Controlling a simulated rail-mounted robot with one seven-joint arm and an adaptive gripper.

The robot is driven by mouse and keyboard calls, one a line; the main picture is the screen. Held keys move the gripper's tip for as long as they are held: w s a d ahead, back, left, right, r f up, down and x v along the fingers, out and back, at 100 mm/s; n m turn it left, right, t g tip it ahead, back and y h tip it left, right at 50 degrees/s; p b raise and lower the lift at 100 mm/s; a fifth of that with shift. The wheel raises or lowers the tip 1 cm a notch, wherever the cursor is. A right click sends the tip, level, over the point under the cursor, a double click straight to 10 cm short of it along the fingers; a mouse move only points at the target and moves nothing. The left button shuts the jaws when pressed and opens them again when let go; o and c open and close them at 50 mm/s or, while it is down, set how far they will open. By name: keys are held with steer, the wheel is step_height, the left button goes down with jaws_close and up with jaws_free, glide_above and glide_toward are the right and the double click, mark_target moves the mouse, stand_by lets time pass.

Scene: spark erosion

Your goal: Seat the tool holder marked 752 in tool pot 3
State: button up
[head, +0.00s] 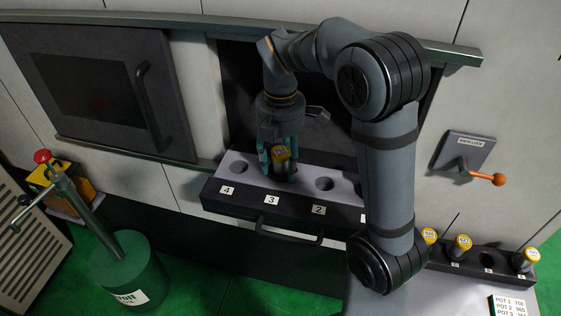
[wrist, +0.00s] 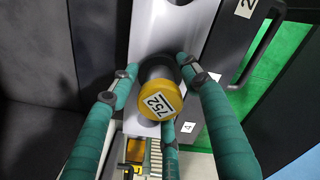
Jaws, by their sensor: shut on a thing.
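The holder is at tool pot 3 (head: 284,178), behind the label 3 on the pot shelf (head: 345,198).
Pot 4 (head: 239,166) and pot 2 (head: 324,184) look empty on either side. My arm hides the shelf's right end. A rack (head: 515,276) with yellow-capped holders stands lower right. A lever with an orange knob (head: 498,180) is on the right wall.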

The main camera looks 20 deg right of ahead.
steer(key=shift+f, duration=0.3)
steer(key=o, duration=1.6)
steer(key=shift+o, duration=0.2)
step_height(320, 180, up, 12)
steer(key=shift+f, duration=0.2)
step_height(320, 180, up, 7)
steer(key=p, duration=0.8)
steer(key=shift+r, duration=0.2)
